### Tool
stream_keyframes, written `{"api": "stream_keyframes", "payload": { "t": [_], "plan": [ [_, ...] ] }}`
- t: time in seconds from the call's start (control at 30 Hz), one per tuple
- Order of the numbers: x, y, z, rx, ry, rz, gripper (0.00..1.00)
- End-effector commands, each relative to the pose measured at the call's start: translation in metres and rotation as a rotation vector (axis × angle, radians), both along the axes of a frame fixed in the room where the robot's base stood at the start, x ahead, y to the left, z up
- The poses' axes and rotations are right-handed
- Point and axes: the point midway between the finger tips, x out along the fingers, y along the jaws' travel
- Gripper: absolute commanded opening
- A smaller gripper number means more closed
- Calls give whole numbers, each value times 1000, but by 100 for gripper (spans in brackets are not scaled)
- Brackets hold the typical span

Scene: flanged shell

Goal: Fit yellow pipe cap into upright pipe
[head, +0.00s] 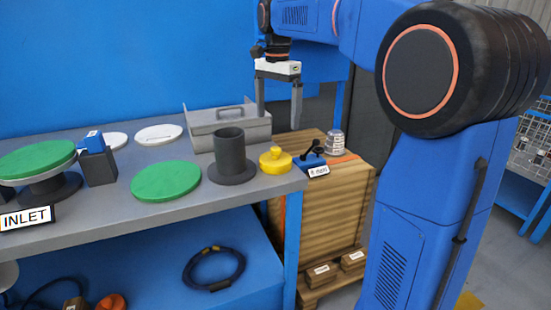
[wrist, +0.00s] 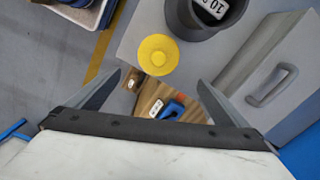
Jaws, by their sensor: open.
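The yellow pipe cap (head: 275,160) sits on the grey bench near its right front corner, its round knob upward. It also shows in the wrist view (wrist: 158,55), ahead of my fingers. The upright pipe (head: 230,152) is a dark grey open cylinder on a round flange, standing just left of the cap. In the wrist view the pipe (wrist: 205,18) is cut by the top edge, with a white label marked 10 inside. My gripper (head: 280,115) is open and empty, pointing down above and behind the cap. In the wrist view its fingers (wrist: 160,95) are spread wide.
A grey box with a handle (head: 225,125) stands behind the pipe. A green disc (head: 166,181) lies left of the pipe. A wooden stack (head: 330,205) right of the bench carries a blue item (head: 312,161) and a small jar (head: 335,142).

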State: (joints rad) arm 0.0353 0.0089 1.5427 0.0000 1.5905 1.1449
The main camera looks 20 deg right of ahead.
Motion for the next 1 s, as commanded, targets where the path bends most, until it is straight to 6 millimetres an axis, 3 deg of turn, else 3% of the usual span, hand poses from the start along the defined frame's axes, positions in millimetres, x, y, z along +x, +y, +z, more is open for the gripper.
{"api": "stream_keyframes", "payload": {
  "t": [0.3,0.63,1.0],
  "plan": [
    [-1,0,-54,0,2,1,99],
    [-2,1,-76,0,0,1,99],
    [-7,4,-118,0,0,1,99]
  ]
}}
